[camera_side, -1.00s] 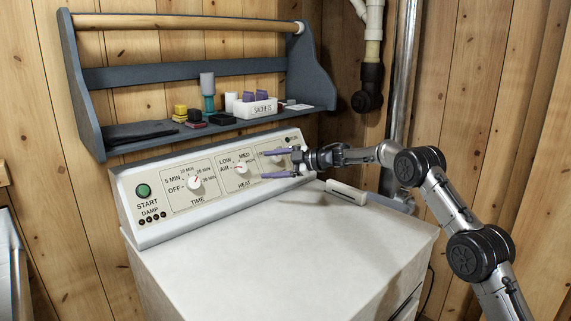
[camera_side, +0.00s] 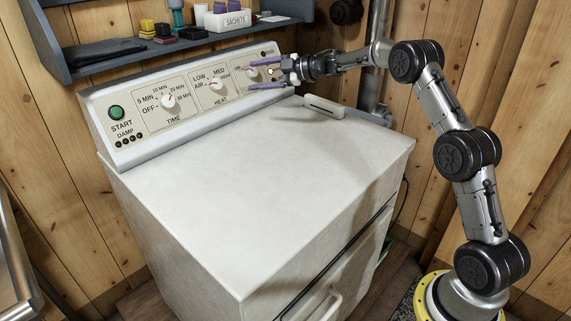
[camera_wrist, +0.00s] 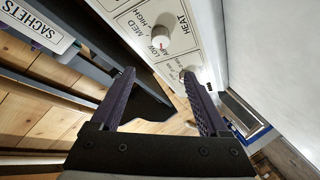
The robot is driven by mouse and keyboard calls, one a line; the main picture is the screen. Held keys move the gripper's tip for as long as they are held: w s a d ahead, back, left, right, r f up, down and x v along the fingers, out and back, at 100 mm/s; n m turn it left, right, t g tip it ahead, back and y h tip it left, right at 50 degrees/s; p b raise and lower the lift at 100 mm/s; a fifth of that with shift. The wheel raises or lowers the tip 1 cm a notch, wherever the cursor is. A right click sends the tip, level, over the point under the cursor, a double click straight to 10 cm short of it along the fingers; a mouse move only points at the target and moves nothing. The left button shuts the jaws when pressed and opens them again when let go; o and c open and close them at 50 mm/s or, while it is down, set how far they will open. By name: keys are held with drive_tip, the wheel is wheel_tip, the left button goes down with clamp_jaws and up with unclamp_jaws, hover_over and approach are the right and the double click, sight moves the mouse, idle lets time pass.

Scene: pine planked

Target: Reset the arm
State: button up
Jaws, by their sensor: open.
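My gripper (camera_side: 250,75) is in front of the right end of the dryer's sloping control panel (camera_side: 140,140), its two purple fingers apart. It looks empty and overlaps the right-hand knob (camera_side: 252,71) in the side view; I cannot tell whether it touches. In the wrist view, the open fingers (camera_wrist: 158,74) point along the panel, with the heat knob (camera_wrist: 160,38) beyond them. The time knob (camera_side: 169,101) and green start button (camera_side: 116,112) are farther left. My arm reaches in from the right, bent at several joints.
The white dryer top (camera_side: 260,170) is clear except for a pale bar-shaped piece (camera_side: 324,106) at its back right. A blue-grey shelf (camera_side: 110,66) above the panel holds a sachet box (camera_side: 228,20), a dark cloth (camera_side: 98,52) and small blocks. A metal pipe (camera_side: 372,85) stands behind my arm.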

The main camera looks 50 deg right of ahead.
drive_tip(key=s+a+r+t, duration=0.1)
drive_tip(key=s+a+r, duration=0.25)
drive_tip(key=r, duration=0.35)
drive_tip(key=s+a+r+t, duration=0.15)
drive_tip(key=a+r, duration=0.25)
drive_tip(key=r, duration=0.4)
drive_tip(key=s+a+r, duration=0.3)
drive_tip(key=a+r, duration=0.1)
drive_tip(key=r, duration=0.3)
drive_tip(key=s+a+r+m+t+h, duration=0.1)
drive_tip(key=s+r+m+t+h, duration=0.2)
drive_tip(key=s, duration=0.4)
drive_tip(key=s+r+m+h, duration=0.2)
drive_tip(key=s+r+m, duration=0.1)
drive_tip(key=s+r, duration=0.3)
drive_tip(key=s+f+m+g+h, duration=0.1)
drive_tip(key=s+f+m+g, duration=0.3)
drive_tip(key=s+f, duration=1.2)
drive_tip(key=s+a+f+m+g+h, duration=0.1)
drive_tip(key=s+f+m+g, duration=0.3)
drive_tip(key=s+f+g, duration=0.5)
drive_tip(key=s+f, duration=0.6)
drive_tip(key=f, duration=0.3)
drive_tip(key=shift+s+f+m, duration=0.2)
drive_tip(key=shift+s+m, duration=0.15)
drive_tip(key=shift+m, duration=0.05)
